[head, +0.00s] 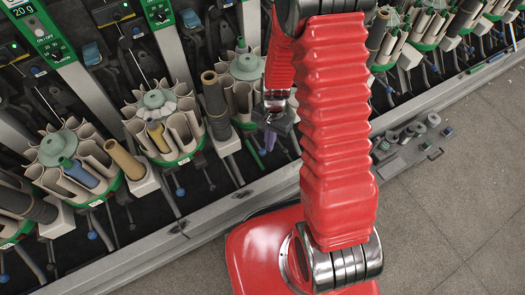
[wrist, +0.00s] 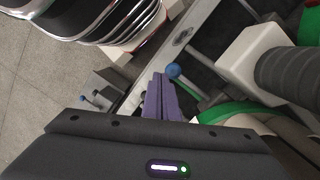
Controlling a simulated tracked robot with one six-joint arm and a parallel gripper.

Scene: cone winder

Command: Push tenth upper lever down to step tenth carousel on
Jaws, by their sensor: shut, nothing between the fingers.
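My gripper (head: 270,139) hangs in front of the winder row in the head view, with its purple fingers pointing down. In the wrist view the purple fingers (wrist: 160,98) are together and empty. A blue ball-ended lever (wrist: 173,71) shows right by the fingertips; I cannot tell whether they touch. A carousel's green rim (wrist: 240,110) lies to the right of the fingers. In the head view a carousel with cream pockets and a green-grey top (head: 246,68) stands left of my gripper, partly hidden by my arm. No number marks the tenth lever or carousel.
More carousels (head: 158,101) stand along the row, with blue-knobbed levers (head: 180,192) below them. A grey rail (head: 215,205) runs along the machine's front. A white block (wrist: 246,52) holding a dark tube (wrist: 287,74) stands close right.

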